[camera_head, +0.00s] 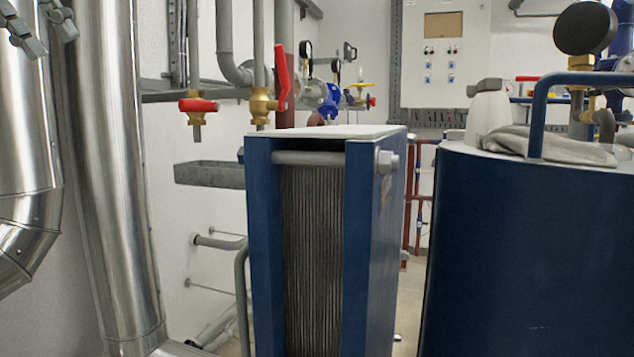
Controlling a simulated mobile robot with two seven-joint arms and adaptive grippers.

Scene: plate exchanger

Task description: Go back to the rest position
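My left gripper (50,36) shows at the top left corner, in front of the shiny metal pipes. Its two grey fingers are apart with nothing between them, so it is open and empty. The rest of that arm is out of the picture. My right gripper is not in view. The plate exchanger (315,260) stands in the middle, with blue end plates and a stack of thin grey plates between them. The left gripper is up and to the left of it, well apart.
Insulated metal pipes (112,170) run down the left side. Red-handled valves (282,78) stand behind the exchanger. A blue tank (525,250) at the right carries a white bottle (489,115) and a grey cloth (550,146). A control cabinet (470,85) is behind.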

